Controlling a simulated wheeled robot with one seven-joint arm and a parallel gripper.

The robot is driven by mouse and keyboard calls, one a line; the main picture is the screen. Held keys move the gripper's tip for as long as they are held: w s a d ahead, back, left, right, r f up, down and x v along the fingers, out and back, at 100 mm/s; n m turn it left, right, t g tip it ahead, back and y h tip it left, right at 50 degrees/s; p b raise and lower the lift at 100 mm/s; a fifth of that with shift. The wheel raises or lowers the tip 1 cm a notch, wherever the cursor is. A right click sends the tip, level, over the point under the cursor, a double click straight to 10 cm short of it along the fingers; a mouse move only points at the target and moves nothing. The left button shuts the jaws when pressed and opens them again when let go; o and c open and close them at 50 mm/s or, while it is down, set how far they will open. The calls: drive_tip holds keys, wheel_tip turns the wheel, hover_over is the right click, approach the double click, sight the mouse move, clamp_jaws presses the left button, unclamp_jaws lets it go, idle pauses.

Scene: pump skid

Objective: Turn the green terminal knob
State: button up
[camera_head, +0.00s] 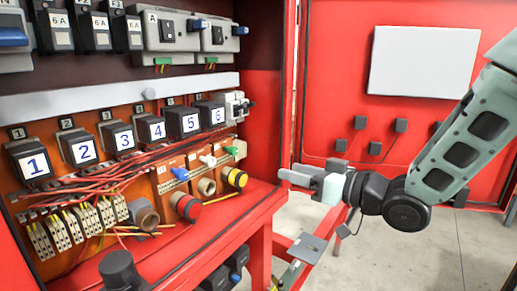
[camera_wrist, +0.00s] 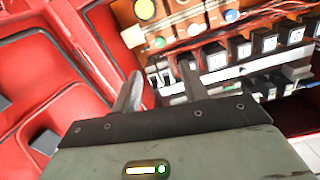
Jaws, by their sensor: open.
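The green terminal knob (camera_head: 231,150) is small and sits at the right end of a row of terminals on the orange panel inside the red cabinet. In the wrist view the green knob (camera_wrist: 160,42) shows above the fingers, slightly blurred. A white knob (camera_head: 208,160) and a blue knob (camera_head: 180,173) are to its left in the head view. My gripper (camera_head: 297,175) is outside the cabinet, to the right of the green knob and apart from it. Its two fingers (camera_wrist: 160,76) are spread with nothing between them.
A yellow button (camera_head: 237,178) and a red button (camera_head: 187,206) sit below the knobs. Numbered black relays (camera_head: 190,122) and red wires fill the panel. The cabinet's right edge post (camera_head: 292,80) stands between my arm and the panel's right side. Open floor lies at the right.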

drive_tip(key=p, duration=0.5)
approach(236, 152)
drive_tip(key=x, duration=0.9)
drive_tip(key=shift+a+r, duration=0.1)
drive_tip(key=shift+a, duration=0.1)
clamp_jaws()
